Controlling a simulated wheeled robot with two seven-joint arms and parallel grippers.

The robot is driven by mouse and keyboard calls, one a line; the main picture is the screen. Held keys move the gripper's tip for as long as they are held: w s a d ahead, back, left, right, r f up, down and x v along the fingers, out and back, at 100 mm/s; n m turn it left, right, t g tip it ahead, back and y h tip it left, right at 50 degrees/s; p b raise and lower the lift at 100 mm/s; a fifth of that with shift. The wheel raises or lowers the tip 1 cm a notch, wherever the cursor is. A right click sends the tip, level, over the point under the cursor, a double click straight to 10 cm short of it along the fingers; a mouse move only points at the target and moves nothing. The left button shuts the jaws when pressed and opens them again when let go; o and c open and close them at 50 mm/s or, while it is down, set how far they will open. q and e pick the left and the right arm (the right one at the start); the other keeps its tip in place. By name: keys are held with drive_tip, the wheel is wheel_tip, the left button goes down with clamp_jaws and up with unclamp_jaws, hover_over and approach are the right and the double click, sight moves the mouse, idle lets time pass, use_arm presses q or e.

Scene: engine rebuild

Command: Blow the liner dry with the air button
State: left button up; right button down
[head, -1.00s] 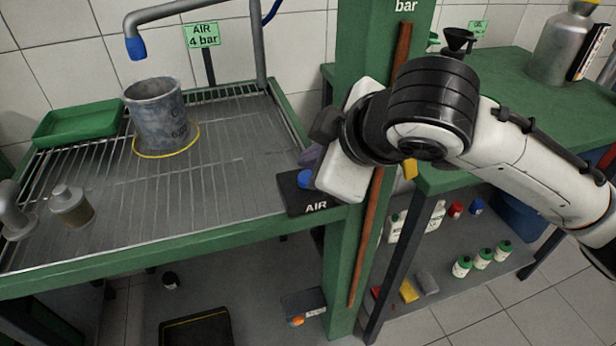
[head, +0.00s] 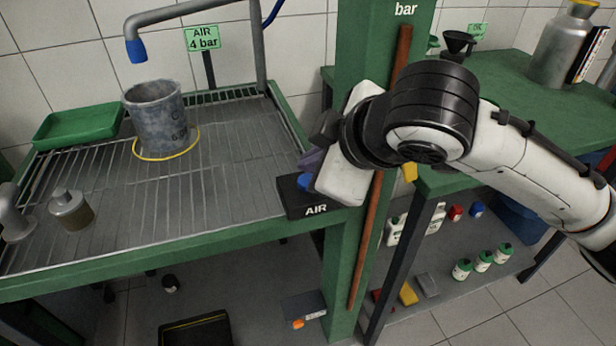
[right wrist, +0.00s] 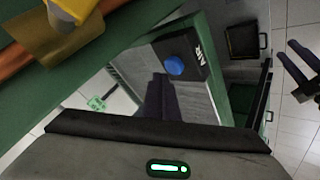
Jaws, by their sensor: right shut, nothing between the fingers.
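The liner (head: 157,122), a mottled grey-blue cylinder, stands upright on the rack of the wash table, with a yellow ring around its base. A bent pipe with a blue nozzle (head: 136,51) hangs above it, apart from it. The black AIR box (head: 316,209) with its blue button (head: 305,182) sits at the table's right front corner; the button also shows in the right wrist view (right wrist: 174,66). My right gripper (head: 310,162) is shut and empty, its dark purple fingers just above the button, apparently not touching. What looks like my left gripper (right wrist: 300,68) shows at the right wrist view's edge, fingers apart.
A green post (head: 345,250) and a brown bar (head: 375,210) stand close by my right gripper. A green bench (head: 500,100) is at the right.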

idle(0.5)
drive_tip(key=shift+f, duration=0.1)
drive_tip(key=shift+f, duration=0.3)
drive_tip(key=shift+f, duration=0.2)
idle(0.6)
drive_tip(key=shift+f, duration=0.45)
idle(0.4)
drive_tip(key=shift+r+p, duration=1)
drive_tip(key=shift+p, duration=0.3)
